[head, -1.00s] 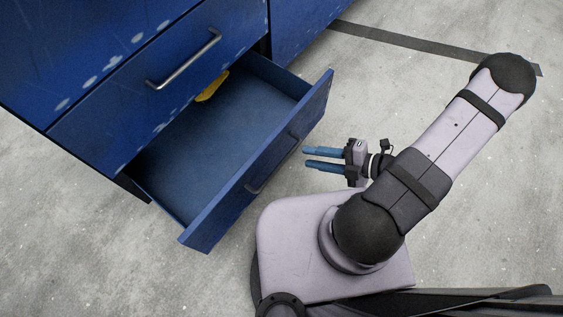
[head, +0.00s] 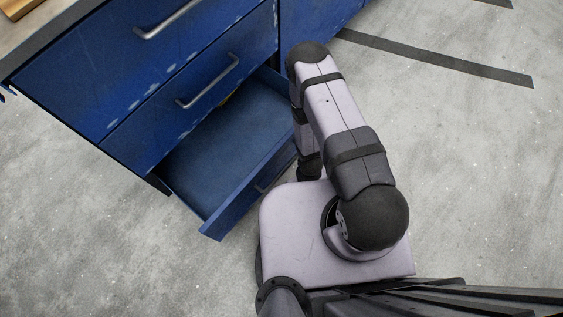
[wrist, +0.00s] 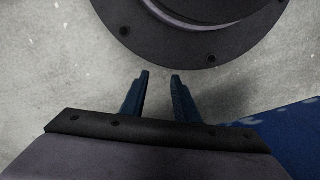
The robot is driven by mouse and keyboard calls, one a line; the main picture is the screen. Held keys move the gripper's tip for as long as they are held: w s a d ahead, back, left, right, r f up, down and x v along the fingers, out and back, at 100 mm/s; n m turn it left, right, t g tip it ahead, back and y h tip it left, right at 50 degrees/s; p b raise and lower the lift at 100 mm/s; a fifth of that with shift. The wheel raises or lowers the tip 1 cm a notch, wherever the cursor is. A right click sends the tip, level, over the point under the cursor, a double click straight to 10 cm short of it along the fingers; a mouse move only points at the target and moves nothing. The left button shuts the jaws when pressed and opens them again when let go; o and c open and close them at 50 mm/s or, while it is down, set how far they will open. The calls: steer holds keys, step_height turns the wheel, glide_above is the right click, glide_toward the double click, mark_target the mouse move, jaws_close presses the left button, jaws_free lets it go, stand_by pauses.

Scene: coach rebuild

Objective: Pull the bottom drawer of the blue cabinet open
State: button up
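The blue cabinet (head: 120,75) stands at the upper left of the head view. Its bottom drawer (head: 222,138) is pulled out, with its inside showing. The drawer's front panel (head: 238,202) faces my base, and its handle (head: 262,187) is partly hidden by my arm. In the head view my gripper is hidden behind my arm. In the wrist view my gripper (wrist: 160,75) points down near the floor with its two blue fingers apart and nothing between them. A blue surface, apparently the drawer, shows at that view's lower right (wrist: 290,138).
The drawer above (head: 185,105) is closed, with a metal bar handle (head: 208,82). The cabinet has a worktop (head: 40,35) with a wooden item (head: 18,8) on it. Dark strips (head: 440,58) lie on the grey floor, which is clear to the right.

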mark_target(282, 171)
steer(key=s+m+h, duration=0.3)
steer(key=s+h, duration=0.1)
step_height(282, 171, up, 8)
steer(key=w+n+t+h+b, duration=0.2)
steer(key=n+t+h+b, duration=0.4)
steer(key=t, duration=0.4)
steer(key=a+r+n+t+y+b, duration=0.2)
steer(key=a+r+n+t+b, duration=0.3)
steer(key=a+t+b, duration=0.4)
steer(key=shift+m+g, duration=0.3)
steer(key=shift+m, duration=0.2)
steer(key=shift+a+r+b+x, duration=0.15)
steer(key=shift+b+x, duration=0.15)
steer(key=shift+x, duration=0.75)
steer(key=shift+a+r+b+x, duration=0.1)
steer(key=shift+a+b+x, duration=0.2)
steer(key=shift+x, duration=0.7)
steer(key=shift+a+r+b+x, duration=0.1)
steer(key=shift+b+x, duration=0.25)
steer(key=shift+x, duration=0.7)
steer(key=shift+w, duration=0.2)
jaws_close()
